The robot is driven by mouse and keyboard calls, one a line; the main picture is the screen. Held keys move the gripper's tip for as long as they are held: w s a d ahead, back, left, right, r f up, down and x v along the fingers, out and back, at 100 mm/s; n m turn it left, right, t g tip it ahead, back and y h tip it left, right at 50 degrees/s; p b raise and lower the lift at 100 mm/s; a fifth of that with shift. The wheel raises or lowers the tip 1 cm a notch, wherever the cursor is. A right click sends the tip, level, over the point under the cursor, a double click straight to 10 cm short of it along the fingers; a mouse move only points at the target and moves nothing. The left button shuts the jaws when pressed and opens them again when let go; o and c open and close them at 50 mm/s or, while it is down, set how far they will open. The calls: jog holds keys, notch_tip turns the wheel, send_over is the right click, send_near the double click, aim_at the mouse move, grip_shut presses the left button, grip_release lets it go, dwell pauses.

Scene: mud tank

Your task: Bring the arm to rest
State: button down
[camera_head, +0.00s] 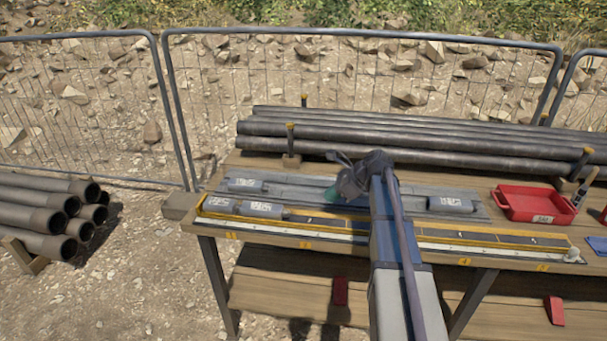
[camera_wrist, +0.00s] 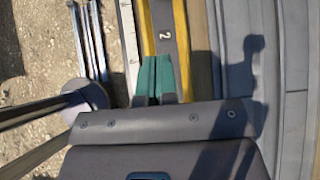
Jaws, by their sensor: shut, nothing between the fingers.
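My gripper (camera_head: 340,183) is over the wooden workbench (camera_head: 470,262), above its left half, at the end of my arm, which reaches in from the bottom of the head view. In the wrist view its green fingertips (camera_wrist: 156,80) are together with nothing between them. They are above a yellow-edged strip (camera_wrist: 165,30) marked with a 2. I cannot tell how high the fingertips are over the strip. My arm hides part of the bench middle.
Grey labelled blocks (camera_head: 262,209) lie on the bench's left, another (camera_head: 450,204) right of my arm. A red tray (camera_head: 535,204) stands at the right. A mesh fence (camera_head: 360,80) closes the back.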

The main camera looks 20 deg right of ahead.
jog(key=s+n, duration=0.2)
jog(key=n, duration=0.1)
jog(key=s+f+n+g+h, duration=0.1)
jog(key=s+n, duration=0.1)
jog(key=s+f+n+h, duration=0.1)
jog(key=s+n, duration=0.1)
jog(key=n, duration=0.1)
jog(key=shift+a+n+p, duration=0.3)
jog(key=shift+a, duration=0.05)
jog(key=s+a+r+n+g+h+p, duration=0.2)
jog(key=s+a+n+h+p, duration=0.3)
jog(key=s+a+n, duration=1)
jog(key=shift+s+a+r+g+h, duration=0.35)
jog(key=shift+s+a+g+h, duration=0.2)
jog(key=shift+s, duration=0.25)
jog(key=c, duration=1.8)
grip_release()
jog(key=shift+c, duration=0.2)
